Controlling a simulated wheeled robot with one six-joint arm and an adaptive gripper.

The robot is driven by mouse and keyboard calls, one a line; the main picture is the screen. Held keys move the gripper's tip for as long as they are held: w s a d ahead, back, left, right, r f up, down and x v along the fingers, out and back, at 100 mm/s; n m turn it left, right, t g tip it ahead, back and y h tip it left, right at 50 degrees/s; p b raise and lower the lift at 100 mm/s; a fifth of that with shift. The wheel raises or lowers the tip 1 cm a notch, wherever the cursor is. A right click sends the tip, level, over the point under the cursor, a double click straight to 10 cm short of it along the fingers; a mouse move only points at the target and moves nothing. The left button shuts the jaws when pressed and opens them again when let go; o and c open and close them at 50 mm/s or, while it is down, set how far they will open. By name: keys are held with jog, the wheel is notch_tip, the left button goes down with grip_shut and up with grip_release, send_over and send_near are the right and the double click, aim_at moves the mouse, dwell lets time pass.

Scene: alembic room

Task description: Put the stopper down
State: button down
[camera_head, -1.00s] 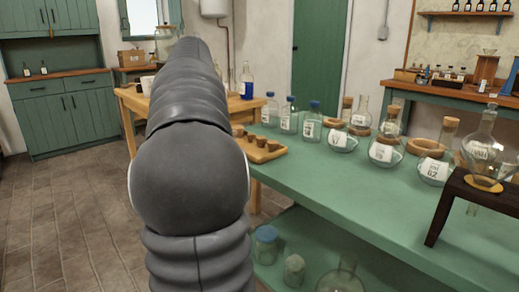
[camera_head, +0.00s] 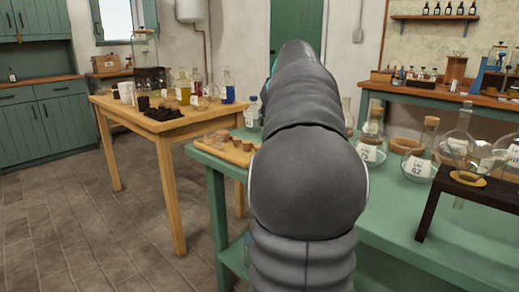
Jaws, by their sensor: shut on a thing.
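My gripper is not visible; my grey arm fills the middle of the view and hides its own far end. I cannot see a stopper in hand. Several cork stoppers (camera_head: 222,136) stand on a wooden tray (camera_head: 217,152) at the left end of the green bench (camera_head: 205,160). The arm covers the tray's right end. A round flask (camera_head: 418,164) on the bench has a cork in its neck. Another flask (camera_head: 370,150), partly hidden, stands beside the arm.
A wooden table (camera_head: 130,112) at left holds bottles with coloured liquids (camera_head: 183,92) and a dark rack (camera_head: 165,112). A dark wooden stand (camera_head: 430,205) with glassware is at right. The tiled floor (camera_head: 110,235) is clear at lower left.

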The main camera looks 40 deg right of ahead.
send_over(235, 153)
jog(key=s, duration=0.1)
jog(key=f, duration=0.7)
jog(key=shift+s+a, duration=0.15)
jog(key=shift+a, duration=0.15)
jog(key=shift+f, duration=2)
jog(key=shift+f, duration=0.1)
jog(key=shift+f, duration=0.25)
jog(key=c, duration=1.6)
grip_release()
jog(key=shift+b, duration=0.3)
jog(key=shift+f, duration=0.15)
